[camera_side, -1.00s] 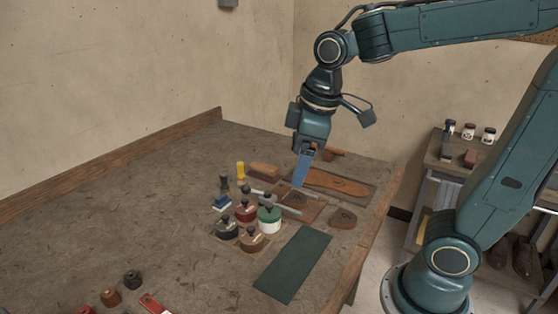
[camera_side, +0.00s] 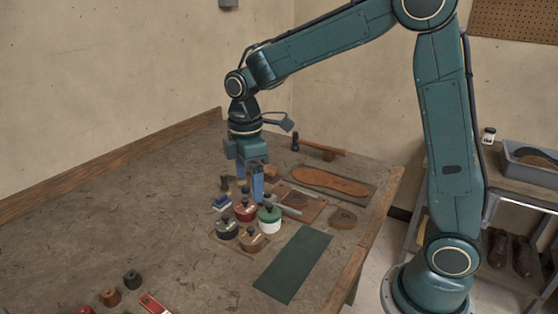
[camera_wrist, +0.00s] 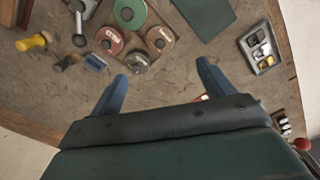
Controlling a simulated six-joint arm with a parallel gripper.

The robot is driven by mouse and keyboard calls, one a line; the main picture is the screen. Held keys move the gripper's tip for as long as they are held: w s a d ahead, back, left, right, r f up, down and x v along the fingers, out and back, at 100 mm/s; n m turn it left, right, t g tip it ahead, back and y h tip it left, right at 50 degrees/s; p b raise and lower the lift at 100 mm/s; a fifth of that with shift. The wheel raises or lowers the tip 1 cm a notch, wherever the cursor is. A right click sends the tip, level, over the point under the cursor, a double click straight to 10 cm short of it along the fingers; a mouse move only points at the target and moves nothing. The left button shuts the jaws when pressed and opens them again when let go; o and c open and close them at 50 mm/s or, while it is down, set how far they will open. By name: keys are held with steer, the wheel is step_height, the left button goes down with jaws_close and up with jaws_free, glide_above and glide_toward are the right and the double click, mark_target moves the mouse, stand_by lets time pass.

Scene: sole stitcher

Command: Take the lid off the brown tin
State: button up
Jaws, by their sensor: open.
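The brown tin (camera_side: 253,241) stands at the front of a close cluster of tins, with its knobbed lid on. In the wrist view the brown tin (camera_wrist: 160,39) is seen from above, ahead of the fingers. My gripper (camera_side: 257,197) is open and empty. In the side view its blue fingers point down, just behind the cluster, and their tips are partly hidden by the tins. In the wrist view the gripper's (camera_wrist: 162,71) fingers are spread wide, with the dark tin (camera_wrist: 137,62) between and beyond them. I cannot tell their exact height.
The red tin (camera_side: 245,211), the green-lidded white tin (camera_side: 269,219) and the dark tin (camera_side: 227,229) crowd the brown one. A blue brush (camera_side: 222,203) lies to the left. A green mat (camera_side: 294,264) lies to the right. The bench (camera_side: 130,220) is clear on the left.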

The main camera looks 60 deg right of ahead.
glide_above(251, 228)
steer(key=shift+d+f, duration=0.1)
steer(key=shift+f, duration=4.2)
steer(key=shift+f, duration=0.1)
steer(key=shift+f, duration=2.5)
steer(key=shift+c, duration=0.2)
steer(key=c, duration=1)
